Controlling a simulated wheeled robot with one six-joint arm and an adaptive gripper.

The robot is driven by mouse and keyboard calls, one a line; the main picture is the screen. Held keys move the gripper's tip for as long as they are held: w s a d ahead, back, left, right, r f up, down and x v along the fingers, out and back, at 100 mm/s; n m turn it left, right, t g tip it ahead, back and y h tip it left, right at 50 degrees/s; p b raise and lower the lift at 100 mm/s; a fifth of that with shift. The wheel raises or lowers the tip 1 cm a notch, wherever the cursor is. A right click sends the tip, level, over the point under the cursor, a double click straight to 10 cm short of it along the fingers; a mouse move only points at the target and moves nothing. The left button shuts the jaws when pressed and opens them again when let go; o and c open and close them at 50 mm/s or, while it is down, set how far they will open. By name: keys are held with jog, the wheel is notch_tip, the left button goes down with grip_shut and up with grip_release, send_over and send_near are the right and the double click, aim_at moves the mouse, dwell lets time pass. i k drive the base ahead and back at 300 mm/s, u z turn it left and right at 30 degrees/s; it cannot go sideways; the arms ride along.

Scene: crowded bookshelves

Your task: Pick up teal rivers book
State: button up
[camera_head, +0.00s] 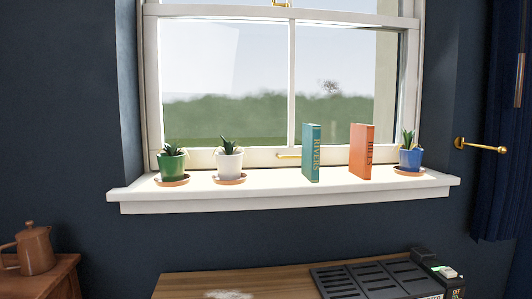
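The teal rivers book (311,153) stands upright on the white window sill, right of the window's middle bar. Its spine faces forward and to the right, with gold lettering that reads RIVERS. An orange book (361,151) stands upright to its right, with a clear gap between them. Its lettering seems to read HILLS. My gripper is not in view.
The white sill (270,195) also holds green (172,166), white (229,163) and blue (410,158) plant pots on saucers. The window (230,75) is behind. A brown pot (36,250) stands lower left. A wooden surface (185,287) lies below the sill.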

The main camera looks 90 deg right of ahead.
aim_at(311, 132)
jog(key=z, duration=0.05)
jog(key=i, duration=0.45)
jog(key=z, duration=2.55)
